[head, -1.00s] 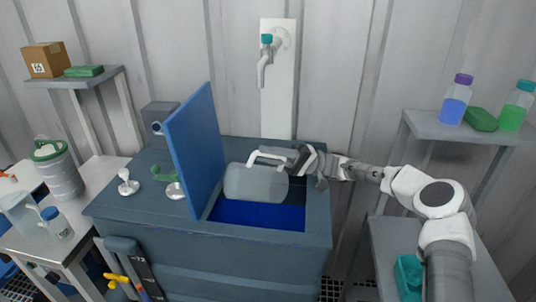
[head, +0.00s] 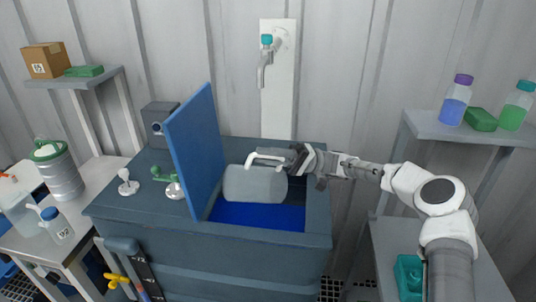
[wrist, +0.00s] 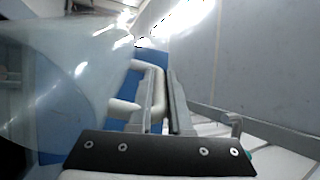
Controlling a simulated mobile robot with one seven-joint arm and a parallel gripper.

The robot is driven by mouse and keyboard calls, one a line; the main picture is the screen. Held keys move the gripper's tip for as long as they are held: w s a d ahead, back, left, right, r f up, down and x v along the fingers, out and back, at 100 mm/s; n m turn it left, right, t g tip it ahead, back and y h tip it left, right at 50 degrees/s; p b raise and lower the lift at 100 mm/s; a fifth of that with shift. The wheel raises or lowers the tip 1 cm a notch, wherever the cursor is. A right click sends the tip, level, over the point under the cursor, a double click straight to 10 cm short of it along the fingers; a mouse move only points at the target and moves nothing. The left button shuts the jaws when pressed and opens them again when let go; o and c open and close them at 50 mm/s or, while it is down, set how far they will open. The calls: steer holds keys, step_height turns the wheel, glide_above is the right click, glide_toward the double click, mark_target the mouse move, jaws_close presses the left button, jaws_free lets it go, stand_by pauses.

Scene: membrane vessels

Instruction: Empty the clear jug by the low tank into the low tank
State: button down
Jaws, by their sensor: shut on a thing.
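The clear jug (head: 254,184) lies tipped on its side over the open hatch of the low tank (head: 130,200), its white handle uppermost. My gripper (head: 292,158) is shut on the jug's handle at the right. The wrist view shows the handle (wrist: 155,95) between the two fingers (wrist: 168,100), with the clear jug body (wrist: 60,85) on the left. Blue liquid (head: 255,215) shows in the tank under the jug. The jug's mouth faces left toward the raised lid, and I cannot tell whether liquid is left inside.
The raised blue lid (head: 197,148) stands close to the jug's left. A wall tap (head: 265,60) is behind the tank. A white-topped bench (head: 95,210) at left holds another clear jug (head: 25,212), bottles and a canister. Right shelf (head: 450,128) holds bottles.

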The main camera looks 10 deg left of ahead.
steer(key=s+a+t+h+p, duration=0.4)
steer(key=s+a+t+h, duration=0.2)
steer(key=s+a+h, duration=0.35)
steer(key=shift+w+a+f+t+h+p, duration=0.3)
steer(key=shift+f+t+h+p, duration=0.65)
steer(key=shift+h, duration=0.6)
steer(key=shift+w+a+f+t+h+p, duration=0.25)
steer(key=shift+w+f+t+h+p, duration=0.3)
steer(key=shift+t+h, duration=0.8)
steer(key=shift+w+a+f+t+h+p, duration=0.25)
steer(key=shift+f+t+h+p, duration=0.6)
steer(key=shift+h, duration=0.9)
steer(key=shift+s, duration=0.1)
